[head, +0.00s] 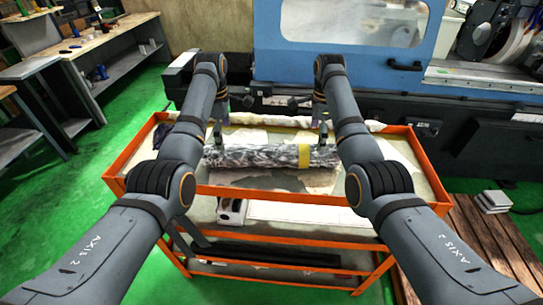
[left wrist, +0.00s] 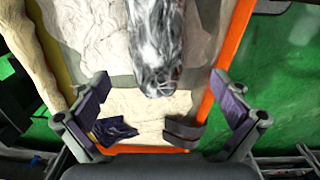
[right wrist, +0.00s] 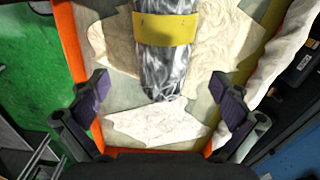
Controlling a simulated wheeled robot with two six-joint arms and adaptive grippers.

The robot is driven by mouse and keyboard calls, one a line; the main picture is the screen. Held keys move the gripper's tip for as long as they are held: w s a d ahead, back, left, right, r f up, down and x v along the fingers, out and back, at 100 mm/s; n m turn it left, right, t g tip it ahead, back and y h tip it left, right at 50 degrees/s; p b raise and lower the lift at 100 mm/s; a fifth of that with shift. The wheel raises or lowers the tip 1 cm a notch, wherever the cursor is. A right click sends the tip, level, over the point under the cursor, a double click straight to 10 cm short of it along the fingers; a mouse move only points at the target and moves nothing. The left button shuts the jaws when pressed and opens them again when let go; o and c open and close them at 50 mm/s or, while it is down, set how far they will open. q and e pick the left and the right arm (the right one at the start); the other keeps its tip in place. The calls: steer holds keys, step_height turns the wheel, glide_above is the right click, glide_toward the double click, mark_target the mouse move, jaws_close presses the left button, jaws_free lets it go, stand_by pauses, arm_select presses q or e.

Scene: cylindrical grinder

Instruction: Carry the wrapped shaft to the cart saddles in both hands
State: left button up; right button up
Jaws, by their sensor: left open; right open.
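The wrapped shaft (head: 268,158) lies lengthwise on the orange cart (head: 270,194), in cloudy clear film with a yellow band (head: 304,156) near its right end. My left gripper (head: 218,122) is open and empty near the shaft's left end. The left wrist view shows the shaft's end (left wrist: 155,70) beyond the spread fingers (left wrist: 160,92). My right gripper (head: 322,122) is open and empty near the right end. The right wrist view shows the banded end (right wrist: 165,65) beyond its open fingers (right wrist: 158,88). I cannot clearly make out the saddles.
A rolled cream cloth (head: 290,121) lies along the cart's back edge. A dark cloth (left wrist: 115,131) and a dark strap-like piece (left wrist: 183,134) lie at one end. The blue grinder (head: 350,60) stands behind. A workbench (head: 110,40) is far left; a wooden pallet (head: 490,245) is right.

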mark_target(226, 147)
arm_select(q)
steer(key=f, duration=0.2)
steer(key=w+f, duration=0.1)
steer(key=f, duration=0.1)
steer(key=shift+f, duration=0.15)
arm_select(e)
steer(key=f, duration=0.2)
steer(key=w+f, duration=0.1)
steer(key=f, duration=0.1)
steer(key=shift+f, duration=0.1)
arm_select(q)
steer(key=f, duration=0.4)
steer(key=shift+s+a+f, duration=0.1)
steer(key=shift+s+f, duration=0.05)
steer(key=shift+s, duration=0.2)
arm_select(e)
steer(key=f, duration=0.4)
steer(key=shift+s+f, duration=0.15)
steer(key=shift+s, duration=0.2)
arm_select(q)
steer(key=shift+f, duration=0.25)
arm_select(e)
steer(key=shift+f, duration=0.3)
arm_select(q)
steer(key=shift+w+f, duration=0.25)
steer(key=shift+f, duration=0.05)
arm_select(e)
steer(key=shift+w+f, duration=0.25)
steer(key=shift+f, duration=0.05)
